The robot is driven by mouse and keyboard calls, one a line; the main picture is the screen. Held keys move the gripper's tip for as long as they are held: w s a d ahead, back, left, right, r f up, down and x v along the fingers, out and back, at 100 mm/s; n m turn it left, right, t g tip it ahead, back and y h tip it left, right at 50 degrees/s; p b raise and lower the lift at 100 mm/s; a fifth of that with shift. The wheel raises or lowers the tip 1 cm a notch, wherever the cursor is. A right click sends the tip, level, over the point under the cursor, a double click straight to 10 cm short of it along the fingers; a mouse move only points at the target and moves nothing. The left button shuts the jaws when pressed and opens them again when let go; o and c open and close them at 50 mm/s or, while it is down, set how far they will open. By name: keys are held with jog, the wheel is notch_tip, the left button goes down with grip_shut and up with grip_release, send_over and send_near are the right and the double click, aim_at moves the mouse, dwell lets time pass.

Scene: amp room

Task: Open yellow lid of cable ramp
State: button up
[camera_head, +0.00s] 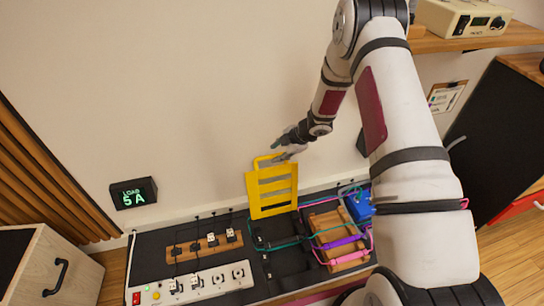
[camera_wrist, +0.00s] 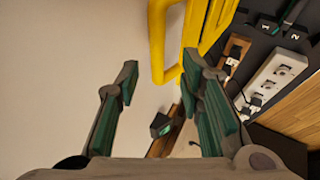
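The yellow lid (camera_head: 272,205) is a slotted panel with a loop handle on top. In the head view it stands raised, near upright, at the back of the dark cable ramp (camera_head: 291,262), whose channels show uncovered. My gripper (camera_head: 285,148) is at the handle, high by the wall. In the wrist view my gripper (camera_wrist: 160,72) is open, its two dark green-padded fingers apart. The yellow handle (camera_wrist: 157,40) shows between the fingertips or just beyond them; I cannot tell whether either finger touches it. My arm covers part of the right side.
A white power strip (camera_head: 195,284) and a wooden socket board (camera_head: 203,246) lie left of the ramp. A wooden block with coloured cables (camera_head: 338,238) and a blue box (camera_head: 359,207) lie right. A load display (camera_head: 133,193) is on the wall close behind.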

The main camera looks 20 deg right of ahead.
jog(key=v, duration=0.6)
dwell(0.3)
jog(key=d+r+m+t+h, duration=0.1)
jog(key=d+r+m+h, duration=0.25)
jog(key=r, duration=0.65)
jog(key=d+r+m+t+h, duration=0.1)
jog(key=d+r+m+h, duration=0.25)
jog(key=r, duration=0.75)
jog(key=s+r+m+g+h, duration=0.15)
jog(key=s+r+m, duration=0.25)
jog(key=s+r, duration=0.55)
jog(key=s+r+m+g, duration=0.2)
jog(key=s+r+m, duration=0.25)
jog(key=s, duration=0.95)
jog(key=s+a+f+m+g+y, duration=0.15)
jog(key=s+a, duration=0.35)
jog(key=s, duration=0.7)
jog(key=s+a+m+g+y, duration=0.1)
jog(key=s+a+m+y, duration=0.1)
jog(key=s+a, duration=0.65)
notch_tip(320, 180, up, 20)
jog(key=s+d+t+p, duration=0.2)
jog(key=t+p, duration=0.1)
jog(key=p, duration=1.5)
jog(key=shift+d+r+p, duration=0.2)
jog(key=shift+d+p, duration=0.05)
jog(key=shift+p, duration=0.15)
